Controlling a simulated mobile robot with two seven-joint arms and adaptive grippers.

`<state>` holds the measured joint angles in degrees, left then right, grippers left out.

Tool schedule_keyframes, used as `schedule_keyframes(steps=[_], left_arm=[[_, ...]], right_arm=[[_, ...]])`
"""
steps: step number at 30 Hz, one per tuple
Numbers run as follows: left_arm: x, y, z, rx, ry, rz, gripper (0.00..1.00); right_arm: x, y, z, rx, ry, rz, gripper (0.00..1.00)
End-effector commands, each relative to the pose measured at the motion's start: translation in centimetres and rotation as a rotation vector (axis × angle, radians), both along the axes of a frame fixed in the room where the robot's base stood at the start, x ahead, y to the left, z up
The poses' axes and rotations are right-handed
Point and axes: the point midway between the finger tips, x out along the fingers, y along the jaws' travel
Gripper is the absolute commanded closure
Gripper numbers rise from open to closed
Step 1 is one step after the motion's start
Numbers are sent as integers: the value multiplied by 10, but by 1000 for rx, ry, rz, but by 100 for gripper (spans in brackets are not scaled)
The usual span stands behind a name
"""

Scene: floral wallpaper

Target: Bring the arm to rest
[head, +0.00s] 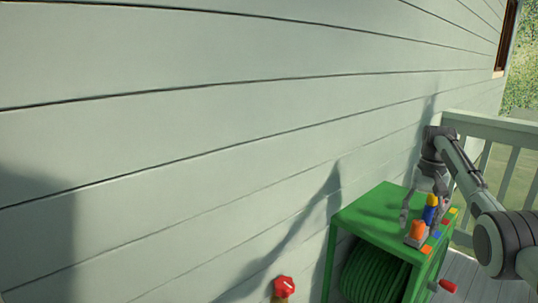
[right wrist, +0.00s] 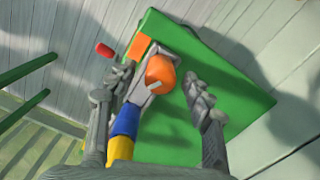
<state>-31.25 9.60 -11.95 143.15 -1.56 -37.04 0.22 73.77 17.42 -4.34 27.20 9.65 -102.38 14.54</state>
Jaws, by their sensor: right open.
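My right arm comes in from the right in the head view. Its right gripper (head: 424,214) points down over the green hose cart (head: 372,206). In the right wrist view the right gripper (right wrist: 160,84) has its fingers spread wide. In the head view the nozzle (head: 431,214) stands on the cart top. It lies nearer the left finger in the wrist view; contact is unclear. My left gripper is not in view.
A coiled green hose (head: 374,273) sits inside the cart, with a red crank handle (head: 447,286) at its side. A red tap knob (head: 285,287) is at the lower middle. A pale plank wall (head: 200,130) stands behind. A railing (head: 490,127) is at the right.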

Motion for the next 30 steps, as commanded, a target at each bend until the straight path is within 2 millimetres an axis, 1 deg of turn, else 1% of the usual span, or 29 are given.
schedule_keyframes(steps=[8, 12, 17, 24, 30], left_arm=[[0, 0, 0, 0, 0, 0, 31], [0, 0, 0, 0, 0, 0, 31], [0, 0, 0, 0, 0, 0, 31], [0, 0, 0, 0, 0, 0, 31], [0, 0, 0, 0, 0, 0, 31]], right_arm=[[-1, 0, 0, 0, 2, 0, 48], [-1, 0, -5, 0, 4, 0, 48], [1, -1, 18, -1, -2, 0, 48], [1, -1, 65, 0, -1, 1, 48], [2, -1, 96, -1, 0, 1, 48]])
